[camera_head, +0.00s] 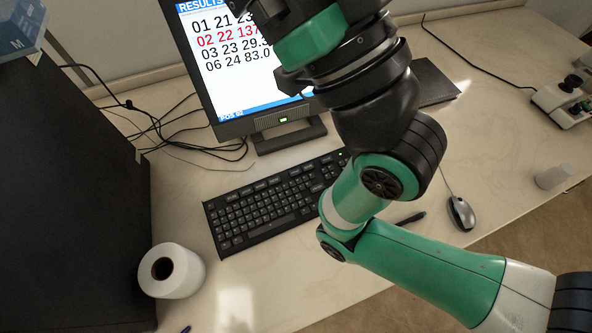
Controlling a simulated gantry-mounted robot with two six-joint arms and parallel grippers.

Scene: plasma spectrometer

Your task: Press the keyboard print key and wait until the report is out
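The black keyboard (262,208) lies at a slant on the pale bench, in front of the monitor. Its right end is hidden behind my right arm, and the key labels are too small to read, so I cannot pick out the print key. The monitor (240,110) shows a results list with one red line; my arm covers its right side. My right arm reaches in from the lower right and rises over the keyboard's right end to the top edge. Its fingertips do not show. My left gripper is not in view. No printed report is visible.
A white paper roll (190,279) stands at the front left, beside a large dark cabinet (70,190). A mouse (461,213) lies right of my arm. A flat black object (435,82) sits behind it. A microscope-like device (563,100) stands far right. Loose cables lie behind the keyboard.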

